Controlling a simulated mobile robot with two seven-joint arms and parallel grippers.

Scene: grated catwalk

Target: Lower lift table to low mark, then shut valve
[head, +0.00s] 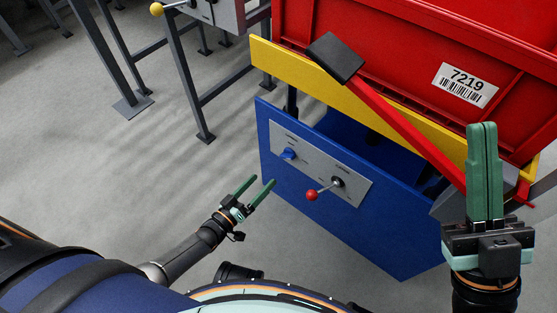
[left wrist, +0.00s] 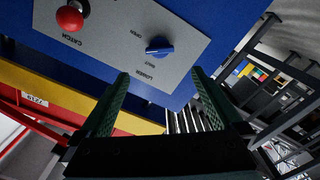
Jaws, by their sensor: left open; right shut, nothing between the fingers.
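The lift table has a blue front panel (head: 385,240) and a yellow deck (head: 300,73). On its grey control plate (head: 355,186) sit a blue valve knob (head: 288,154) and a red-ball catch lever (head: 312,195). In the left wrist view the knob (left wrist: 159,46) has LOWER, OPEN and SHUT lettered around it; I cannot tell which its pointer marks. The red ball (left wrist: 70,18) is beside CATCH. My left gripper (head: 262,180) is open and empty, short of the plate, with the knob beyond its fingertips. My right gripper (head: 483,125) is shut and empty, held upright. I see no low mark.
A red bin (head: 410,45) labelled 7219 rests on the deck. A red bar (head: 400,125) with a black pad (head: 335,57) slants across the table front. A grey stand (head: 205,85) with a yellow ball handle (head: 157,9) is behind left.

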